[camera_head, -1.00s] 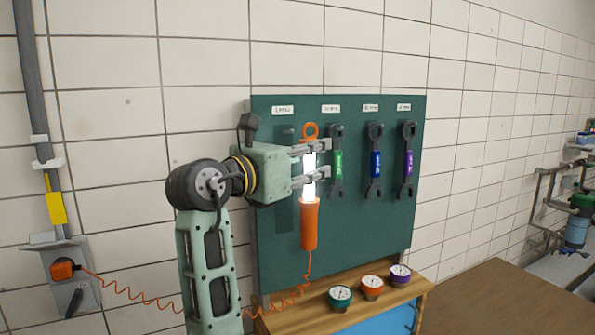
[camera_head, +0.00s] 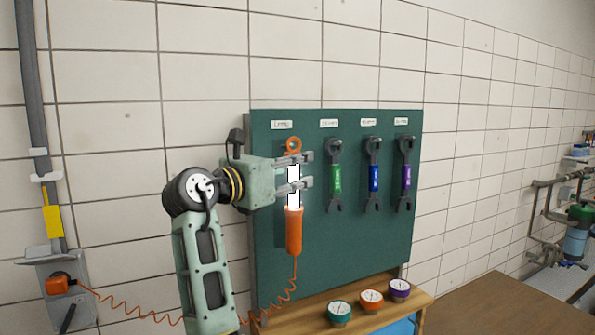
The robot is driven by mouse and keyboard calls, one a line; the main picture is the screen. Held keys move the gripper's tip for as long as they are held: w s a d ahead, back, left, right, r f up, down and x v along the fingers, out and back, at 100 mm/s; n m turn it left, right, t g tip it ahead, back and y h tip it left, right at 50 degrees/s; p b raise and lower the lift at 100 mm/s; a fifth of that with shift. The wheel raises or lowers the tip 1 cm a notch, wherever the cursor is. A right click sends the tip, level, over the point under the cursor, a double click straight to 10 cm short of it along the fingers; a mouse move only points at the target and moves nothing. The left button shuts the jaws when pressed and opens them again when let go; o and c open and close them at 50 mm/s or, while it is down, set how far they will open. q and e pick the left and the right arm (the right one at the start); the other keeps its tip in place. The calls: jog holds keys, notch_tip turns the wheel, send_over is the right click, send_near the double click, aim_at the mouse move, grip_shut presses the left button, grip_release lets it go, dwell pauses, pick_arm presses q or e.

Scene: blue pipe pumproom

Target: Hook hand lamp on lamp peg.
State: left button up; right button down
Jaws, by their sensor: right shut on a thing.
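The hand lamp (camera_head: 294,231) hangs upright in front of the green tool board. It has an orange handle, a glowing white tube and an orange hook ring (camera_head: 293,146) on top. My right gripper (camera_head: 307,170) reaches in from the left and is shut on the tube, one finger above the other. The hook ring is just below the leftmost label (camera_head: 282,125) on the board. The lamp peg cannot be made out behind the lamp and gripper; whether the ring touches it I cannot tell. My left gripper is not in view.
Green, blue and purple wrenches (camera_head: 335,178) hang on the board (camera_head: 350,245) right of the lamp. Three gauges (camera_head: 371,300) sit on the wooden ledge below. An orange coiled cord (camera_head: 130,314) runs from the lamp to a wall box (camera_head: 58,285) at left.

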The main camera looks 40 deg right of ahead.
jog(key=w, duration=0.2)
jog(key=shift+w+d+f, duration=0.1)
jog(key=shift+w+d, duration=0.25)
jog(key=shift+d, duration=0.05)
jog(key=shift+w+f, duration=0.2)
jog(key=shift+f, duration=0.2)
dwell(0.4)
